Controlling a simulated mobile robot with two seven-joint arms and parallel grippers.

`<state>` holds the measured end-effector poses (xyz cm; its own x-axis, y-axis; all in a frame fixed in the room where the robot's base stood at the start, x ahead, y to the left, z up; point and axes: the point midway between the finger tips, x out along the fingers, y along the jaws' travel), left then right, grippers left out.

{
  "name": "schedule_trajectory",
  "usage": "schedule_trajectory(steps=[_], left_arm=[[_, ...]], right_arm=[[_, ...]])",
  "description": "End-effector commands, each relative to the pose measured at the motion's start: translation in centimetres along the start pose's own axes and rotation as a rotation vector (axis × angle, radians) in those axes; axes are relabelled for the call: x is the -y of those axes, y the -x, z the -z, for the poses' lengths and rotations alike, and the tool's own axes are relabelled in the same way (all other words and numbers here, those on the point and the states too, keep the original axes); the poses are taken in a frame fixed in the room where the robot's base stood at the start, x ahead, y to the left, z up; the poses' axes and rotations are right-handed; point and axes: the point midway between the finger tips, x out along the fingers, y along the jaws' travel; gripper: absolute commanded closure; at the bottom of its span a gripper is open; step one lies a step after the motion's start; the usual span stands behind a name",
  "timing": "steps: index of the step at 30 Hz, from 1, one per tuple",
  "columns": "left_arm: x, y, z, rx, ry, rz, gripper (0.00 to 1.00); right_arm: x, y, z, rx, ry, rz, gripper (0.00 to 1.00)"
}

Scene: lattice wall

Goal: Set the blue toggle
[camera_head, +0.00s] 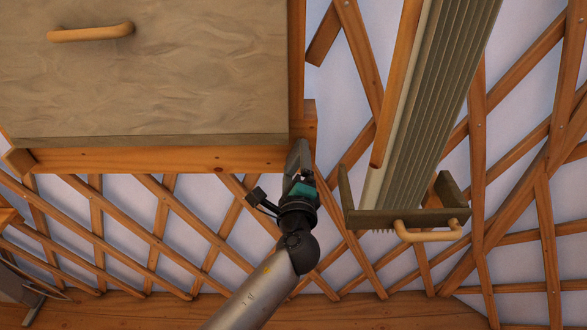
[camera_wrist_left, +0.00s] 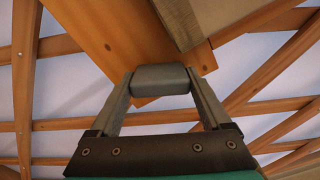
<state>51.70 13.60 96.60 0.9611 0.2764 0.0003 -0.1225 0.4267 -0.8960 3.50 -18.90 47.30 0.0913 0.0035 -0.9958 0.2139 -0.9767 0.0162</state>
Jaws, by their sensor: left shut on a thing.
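My left gripper (camera_head: 300,160) reaches up from the bottom of the head view to the lower right corner of a wooden-framed cabinet (camera_head: 170,159). In the left wrist view, the left gripper (camera_wrist_left: 161,80) has its two fingers closed on the ends of a dull grey-blue rounded block (camera_wrist_left: 161,78). This block appears to be the blue toggle. It lies against or just in front of an orange wooden post (camera_wrist_left: 110,35); I cannot tell whether they touch. The head view does not show the block clearly, as the gripper covers that spot. My right gripper is not in view.
The cabinet has a grey-brown front (camera_head: 150,85) with a wooden handle (camera_head: 90,32). To the right stands an olive ribbed unit (camera_head: 425,110) with a tan handle (camera_head: 430,233), close beside the gripper. A wooden lattice wall (camera_head: 130,225) lies behind.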

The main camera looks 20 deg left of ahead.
Motion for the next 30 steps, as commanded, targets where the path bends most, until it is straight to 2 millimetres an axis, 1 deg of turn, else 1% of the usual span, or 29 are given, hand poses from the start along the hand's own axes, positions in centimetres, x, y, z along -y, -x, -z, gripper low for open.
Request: schedule_trajectory(steps=[1, 3, 11, 15, 21, 24, 30], left_arm=[[-0.3, 0.1, 0.3, 0.0, 0.045, -0.001, 0.74], [-0.3, 0.1, 0.4, 0.0, 0.105, -0.002, 0.74], [-0.1, 0.1, 0.8, 0.0, 0.288, -0.002, 0.74], [0.0, 0.1, 0.9, -0.001, 0.356, -0.002, 0.74], [0.1, 0.0, 1.0, 0.0, 0.409, -0.002, 0.74], [0.1, 0.0, 1.0, -0.001, 0.422, -0.002, 0.74], [0.1, 0.0, 1.0, -0.001, 0.428, -0.002, 0.74]], right_arm=[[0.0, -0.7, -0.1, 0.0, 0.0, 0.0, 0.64], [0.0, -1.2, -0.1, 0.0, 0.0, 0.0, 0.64], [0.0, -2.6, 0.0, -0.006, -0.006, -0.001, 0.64], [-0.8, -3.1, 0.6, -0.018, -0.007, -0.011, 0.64], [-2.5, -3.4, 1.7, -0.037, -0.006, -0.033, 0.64], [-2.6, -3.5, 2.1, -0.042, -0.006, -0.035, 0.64], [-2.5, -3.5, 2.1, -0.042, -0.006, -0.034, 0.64]])
